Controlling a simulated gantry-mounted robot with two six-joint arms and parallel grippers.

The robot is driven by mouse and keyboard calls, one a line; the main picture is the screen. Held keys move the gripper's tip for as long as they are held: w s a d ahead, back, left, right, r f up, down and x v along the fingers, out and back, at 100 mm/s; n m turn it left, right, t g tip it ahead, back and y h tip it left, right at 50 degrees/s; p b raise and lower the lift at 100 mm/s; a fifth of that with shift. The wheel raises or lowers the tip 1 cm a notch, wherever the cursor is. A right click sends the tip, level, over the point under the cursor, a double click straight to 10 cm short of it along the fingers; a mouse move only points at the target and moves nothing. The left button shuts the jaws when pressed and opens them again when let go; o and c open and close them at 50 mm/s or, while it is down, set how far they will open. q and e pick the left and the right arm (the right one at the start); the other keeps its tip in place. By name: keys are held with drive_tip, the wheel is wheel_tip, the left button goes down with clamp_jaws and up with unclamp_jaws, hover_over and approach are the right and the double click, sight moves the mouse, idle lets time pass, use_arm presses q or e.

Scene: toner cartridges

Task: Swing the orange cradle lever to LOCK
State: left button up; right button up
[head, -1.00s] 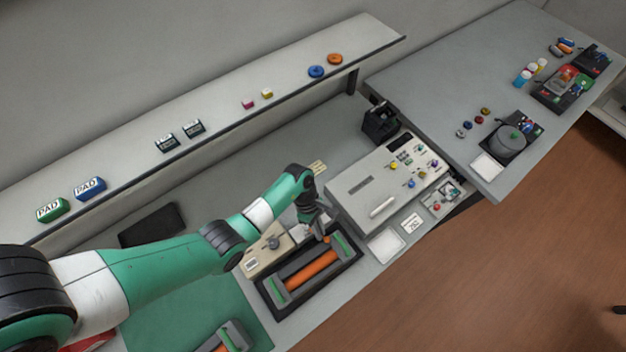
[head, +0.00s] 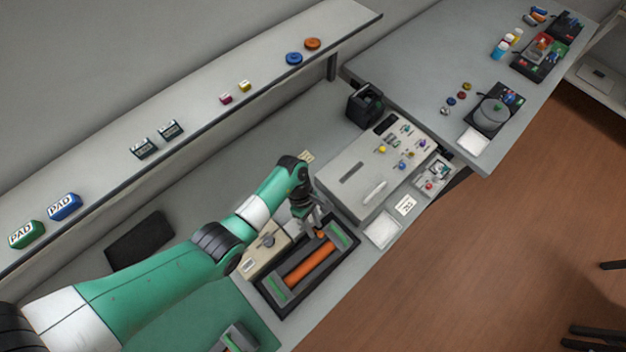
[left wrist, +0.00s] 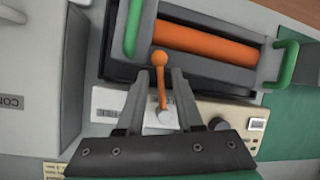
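The orange lever with a ball knob (left wrist: 159,58) stands between the two fingers of my left gripper (left wrist: 160,72) in the left wrist view. The fingers are open, one on each side of the lever; firm contact is not clear. The lever's pale pivot (left wrist: 167,119) is near the gripper's base. The lever's markings are partly hidden, so I cannot read LOCK. The dark cradle (head: 263,287) holds a cartridge with an orange roller (head: 310,265) and green handles. In the head view my left gripper (head: 316,226) is at the cradle's far end, by the orange knob (head: 321,234). My right gripper is out of view.
A beige block with a knob (head: 262,246) sits beside the cradle. A grey control console (head: 365,172) stands close on the right. A white tray (head: 383,229) lies in front of it. Part of another cartridge (head: 238,338) shows on the green mat (head: 205,315).

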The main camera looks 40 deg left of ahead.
use_arm(q)
drive_tip(key=p+v, duration=0.2)
drive_tip(key=v, duration=0.9)
drive_tip(key=shift+r, duration=0.3)
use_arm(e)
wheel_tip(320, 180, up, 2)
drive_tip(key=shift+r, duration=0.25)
use_arm(q)
drive_tip(key=shift+a, duration=0.1)
